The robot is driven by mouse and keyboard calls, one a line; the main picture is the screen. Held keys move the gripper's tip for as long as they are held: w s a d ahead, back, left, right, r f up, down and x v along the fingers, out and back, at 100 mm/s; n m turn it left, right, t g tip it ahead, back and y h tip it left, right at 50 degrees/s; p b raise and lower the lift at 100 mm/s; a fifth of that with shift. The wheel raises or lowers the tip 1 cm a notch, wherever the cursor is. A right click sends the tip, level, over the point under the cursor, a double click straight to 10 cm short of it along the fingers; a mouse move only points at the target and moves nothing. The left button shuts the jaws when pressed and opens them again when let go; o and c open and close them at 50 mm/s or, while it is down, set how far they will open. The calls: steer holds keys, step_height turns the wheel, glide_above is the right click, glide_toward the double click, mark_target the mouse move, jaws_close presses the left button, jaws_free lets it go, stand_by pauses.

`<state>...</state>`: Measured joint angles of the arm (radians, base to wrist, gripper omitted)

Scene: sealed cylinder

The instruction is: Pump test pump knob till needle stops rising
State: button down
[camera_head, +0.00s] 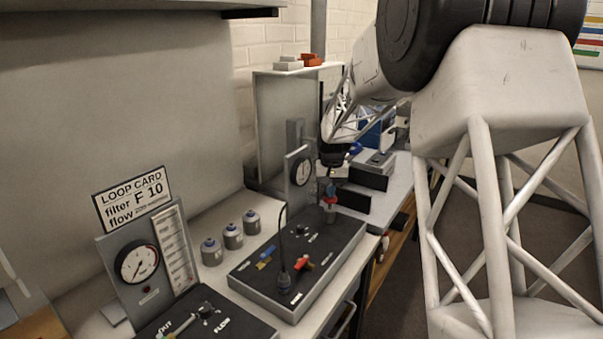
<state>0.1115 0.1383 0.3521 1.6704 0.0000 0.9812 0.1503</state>
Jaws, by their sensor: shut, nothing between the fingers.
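The test pump (329,212) stands at the far right end of a dark panel and shows as a small pale upright body. A round white gauge (299,168) on a grey upright plate stands left of the pump, turned partly away. Its needle is too small to read.
The dark panel (310,256) carries red and yellow-blue valve handles and an upright black hose. Left are three small grey canisters (233,237), a second gauge (138,263) and a "LOOP CARD" sign (134,199). Dark boxes (368,175) stand behind my gripper.

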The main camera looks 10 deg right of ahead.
steer(key=shift+r, duration=3.6)
steer(key=shift+s, duration=0.1)
steer(key=shift+s+r, duration=0.15)
steer(key=shift+r, duration=0.05)
steer(key=s+a+r, duration=0.2)
steer(key=s+r, duration=0.1)
steer(key=s, duration=0.3)
steer(key=s+a+r, duration=0.1)
steer(key=s+r, duration=0.1)
steer(key=s, duration=0.4)
steer(key=s+a+f+n+t, duration=0.1)
steer(key=s+a+f, duration=0.1)
steer(key=s, duration=1.6)
steer(key=s+a+f+n+t, duration=0.1)
steer(key=s+a, duration=0.2)
steer(key=s, duration=1.6)
steer(key=shift+a+f+n+t, duration=0.2)
steer(key=shift+f+n+t, duration=0.1)
steer(key=shift+f+n, duration=0.1)
steer(key=shift+w+r, duration=0.15)
steer(key=shift+w, duration=0.05)
